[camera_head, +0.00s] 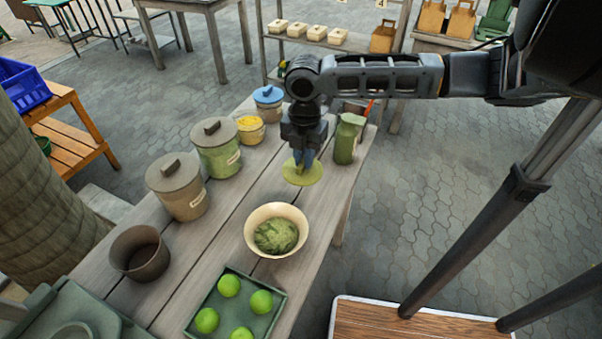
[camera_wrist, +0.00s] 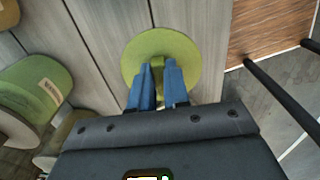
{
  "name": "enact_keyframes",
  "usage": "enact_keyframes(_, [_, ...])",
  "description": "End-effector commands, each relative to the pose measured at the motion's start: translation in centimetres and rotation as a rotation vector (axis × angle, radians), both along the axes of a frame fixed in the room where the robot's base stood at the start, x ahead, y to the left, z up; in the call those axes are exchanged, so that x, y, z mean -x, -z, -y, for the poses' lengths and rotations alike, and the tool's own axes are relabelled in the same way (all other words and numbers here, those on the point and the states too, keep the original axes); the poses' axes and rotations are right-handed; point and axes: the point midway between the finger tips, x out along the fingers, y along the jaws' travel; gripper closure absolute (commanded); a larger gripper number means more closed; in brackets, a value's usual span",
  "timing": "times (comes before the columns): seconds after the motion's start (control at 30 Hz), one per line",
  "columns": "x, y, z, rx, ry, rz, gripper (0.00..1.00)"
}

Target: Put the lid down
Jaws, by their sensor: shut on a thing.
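The lid (camera_head: 302,176) is a round olive-green disc with a raised handle; it also shows in the wrist view (camera_wrist: 161,45). My gripper (camera_head: 303,158) is shut on its handle, with the blue fingertips on either side of it. The lid looks level. It is over or on the far part of the grey wooden table (camera_head: 180,268); I cannot tell whether it touches the wood. In the wrist view the fingers come in from below and cover part of the lid.
A green jar (camera_head: 347,140) stands close right of the lid. Left are a green lidded canister (camera_head: 217,150), a beige one (camera_head: 178,188) and a small yellow-filled jar (camera_head: 250,131). A bowl of greens (camera_head: 276,230) is in front, with a lime tray (camera_head: 236,305) nearer.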

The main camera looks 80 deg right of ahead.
Motion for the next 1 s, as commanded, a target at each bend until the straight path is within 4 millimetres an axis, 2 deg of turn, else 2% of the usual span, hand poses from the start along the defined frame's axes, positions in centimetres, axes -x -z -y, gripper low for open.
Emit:
enact_keyframes(0.1, [0.0,1.7,0.0,-0.001,0.001,0.0,1.0])
enact_keyframes(0.33, [0.0,3.5,0.0,-0.001,0.001,0.001,1.0])
enact_keyframes(0.53, [0.0,6.0,0.0,0.0,0.002,0.0,1.0])
enact_keyframes(0.93, [0.0,6.8,0.0,0.002,0.0,0.001,1.0])
enact_keyframes(0.97, [0.0,6.7,0.0,0.002,0.0,0.001,0.82])
enact_keyframes(1.0, [0.0,6.7,0.0,0.002,0.0,0.001,0.79])
